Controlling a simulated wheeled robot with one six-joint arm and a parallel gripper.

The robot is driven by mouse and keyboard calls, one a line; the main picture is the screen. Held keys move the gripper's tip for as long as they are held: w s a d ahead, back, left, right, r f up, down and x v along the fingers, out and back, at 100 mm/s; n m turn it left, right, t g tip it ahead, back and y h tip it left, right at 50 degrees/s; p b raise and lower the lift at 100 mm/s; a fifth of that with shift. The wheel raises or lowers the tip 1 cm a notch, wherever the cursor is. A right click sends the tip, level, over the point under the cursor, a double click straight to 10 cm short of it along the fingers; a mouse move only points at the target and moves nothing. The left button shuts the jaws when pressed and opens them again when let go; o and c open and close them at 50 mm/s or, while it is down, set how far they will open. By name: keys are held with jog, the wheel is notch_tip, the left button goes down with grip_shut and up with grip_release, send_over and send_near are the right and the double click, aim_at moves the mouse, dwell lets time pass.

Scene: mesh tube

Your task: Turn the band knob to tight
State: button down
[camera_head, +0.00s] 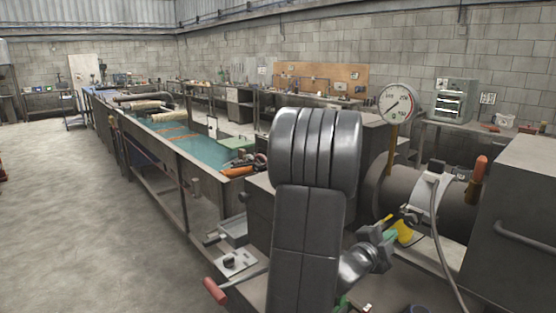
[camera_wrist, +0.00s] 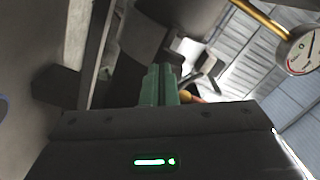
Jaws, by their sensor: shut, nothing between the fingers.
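A pale band (camera_head: 428,197) wraps the grey tube (camera_head: 396,186) at the right of the head view. A small dark knob (camera_head: 437,166) sits on top of the band; its setting is too small to read. My gripper (camera_head: 394,234) is low in front of the tube, left of the band and below the knob, apart from the knob. In the wrist view its green fingers (camera_wrist: 161,83) are together with nothing between them. The pale band (camera_wrist: 207,78) shows just beyond them, to their right. I cannot make out the knob in the wrist view.
A round gauge (camera_head: 397,101) on a yellow stem rises above the tube. An orange-handled lever (camera_head: 479,170) stands right of the band. A grey cabinet (camera_head: 522,225) closes off the right side. A cable (camera_head: 445,258) hangs below the band. A long water tank (camera_head: 190,148) lies left.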

aim_at(411, 219)
jog(key=b+x, duration=0.1)
jog(key=x, duration=0.3)
jog(key=shift+w+d, duration=0.1)
jog(key=shift+r, duration=0.2)
dwell(0.6)
jog(key=shift+w+r+b, duration=0.15)
jog(key=shift+r+b, duration=0.15)
jog(key=shift+b, duration=0.7)
jog(key=shift+r, duration=0.1)
jog(key=shift+w+a+r+b, duration=0.15)
jog(key=shift+a+r+b, duration=0.1)
jog(key=shift+r+b, duration=0.2)
jog(key=shift+r, duration=0.2)
jog(key=shift+w+a, duration=0.25)
